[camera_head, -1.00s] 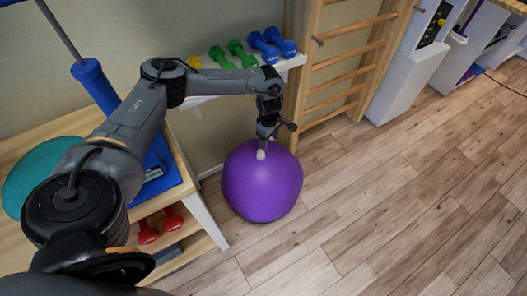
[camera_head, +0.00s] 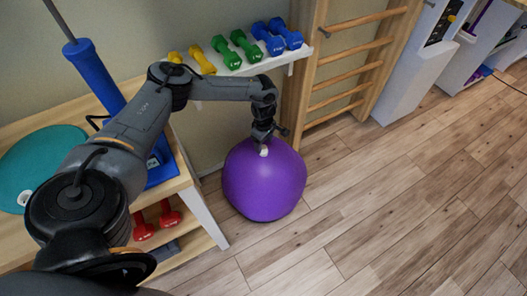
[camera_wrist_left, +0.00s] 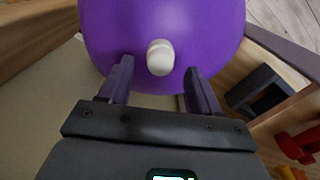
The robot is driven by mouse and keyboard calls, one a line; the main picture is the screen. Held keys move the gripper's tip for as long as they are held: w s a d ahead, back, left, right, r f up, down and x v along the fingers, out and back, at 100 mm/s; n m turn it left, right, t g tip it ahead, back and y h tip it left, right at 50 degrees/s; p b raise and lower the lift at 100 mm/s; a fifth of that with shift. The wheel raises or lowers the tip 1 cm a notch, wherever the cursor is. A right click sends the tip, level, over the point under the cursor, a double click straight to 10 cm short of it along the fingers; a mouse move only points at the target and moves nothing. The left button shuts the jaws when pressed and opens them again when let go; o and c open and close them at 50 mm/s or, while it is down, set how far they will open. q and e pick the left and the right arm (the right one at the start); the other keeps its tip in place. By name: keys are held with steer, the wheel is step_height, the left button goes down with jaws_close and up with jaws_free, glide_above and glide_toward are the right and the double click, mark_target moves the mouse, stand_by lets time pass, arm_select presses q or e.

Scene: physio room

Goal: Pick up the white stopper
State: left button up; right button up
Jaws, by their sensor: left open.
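The white stopper (camera_wrist_left: 160,57) sits on the purple ball (camera_wrist_left: 210,30), sticking out from its surface, in the left wrist view. In the head view the stopper (camera_head: 264,152) is a small white spot at the upper part of the ball (camera_head: 262,190), just below my left gripper (camera_head: 266,143). In the left wrist view my left gripper (camera_wrist_left: 158,82) is open, with one finger on each side just short of the stopper. The fingers point at the ball and nothing is held between them. My right gripper is in neither view.
A wall shelf (camera_head: 262,65) with yellow, green and blue dumbbells is above and behind the ball. Wooden wall bars (camera_head: 345,57) stand to the right. A wooden table (camera_head: 192,194) with red dumbbells (camera_head: 157,220) below is at left. The wooden floor (camera_head: 390,215) at right is clear.

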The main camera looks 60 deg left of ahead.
arm_select(q)
step_height(320, 180, down, 2)
steer(key=shift+s+f+b, duration=0.1)
steer(key=shift+f+b, duration=0.1)
steer(key=shift+b, duration=0.1)
steer(key=shift+r, duration=0.1)
steer(key=c, duration=1.1)
